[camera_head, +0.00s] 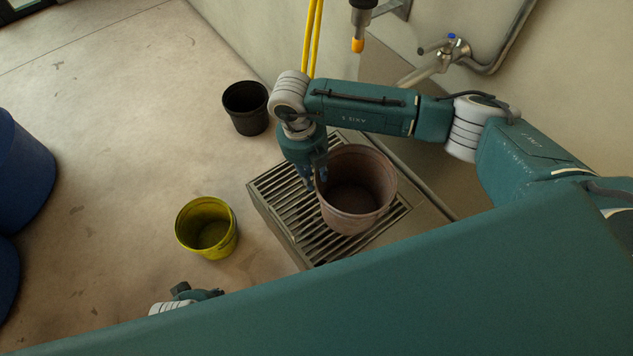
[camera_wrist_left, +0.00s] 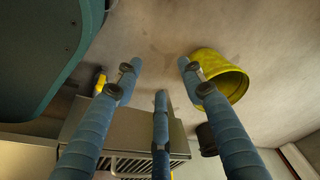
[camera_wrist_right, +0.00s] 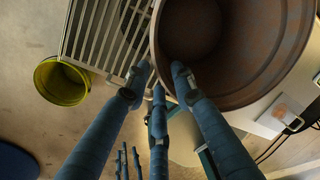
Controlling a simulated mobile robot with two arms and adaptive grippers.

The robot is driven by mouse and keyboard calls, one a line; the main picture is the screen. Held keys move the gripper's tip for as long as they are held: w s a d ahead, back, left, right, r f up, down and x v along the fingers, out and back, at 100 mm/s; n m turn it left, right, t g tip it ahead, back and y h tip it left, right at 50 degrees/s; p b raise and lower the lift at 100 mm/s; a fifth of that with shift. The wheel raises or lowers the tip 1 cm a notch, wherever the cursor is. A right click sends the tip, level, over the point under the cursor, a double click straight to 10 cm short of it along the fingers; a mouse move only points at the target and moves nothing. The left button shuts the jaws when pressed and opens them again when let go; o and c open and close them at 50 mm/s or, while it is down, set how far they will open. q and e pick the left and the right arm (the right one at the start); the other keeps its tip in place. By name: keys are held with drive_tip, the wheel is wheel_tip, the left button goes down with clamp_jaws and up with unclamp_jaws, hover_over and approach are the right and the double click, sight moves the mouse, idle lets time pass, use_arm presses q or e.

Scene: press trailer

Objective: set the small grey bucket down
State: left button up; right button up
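The small grey bucket (camera_head: 362,212), pinkish-grey and worn, is at the slatted metal grate (camera_head: 283,215); it looks upright. I cannot tell whether its base rests on the slats. My right gripper (camera_head: 314,178) is at its left rim, fingers pointing down. In the right wrist view the bucket (camera_wrist_right: 258,50) fills the upper right, and the fingers (camera_wrist_right: 160,78) straddle its rim and appear shut on it. My left gripper (camera_wrist_left: 161,75) is open and empty in the left wrist view; only part of it shows low in the head view.
A yellow bucket (camera_head: 207,228) stands on the floor left of the grate. A dark bucket (camera_head: 246,108) stands behind it near the wall. Blue barrels (camera_head: 22,175) are at the far left. Yellow hoses (camera_head: 312,40) hang and a tap (camera_head: 440,55) juts from the wall.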

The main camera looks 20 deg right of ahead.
use_arm(q)
drive_tip(key=shift+s+f, duration=0.25)
drive_tip(key=shift+f, duration=0.55)
use_arm(e)
drive_tip(key=shift+a+r, duration=0.15)
drive_tip(key=shift+r, duration=1.45)
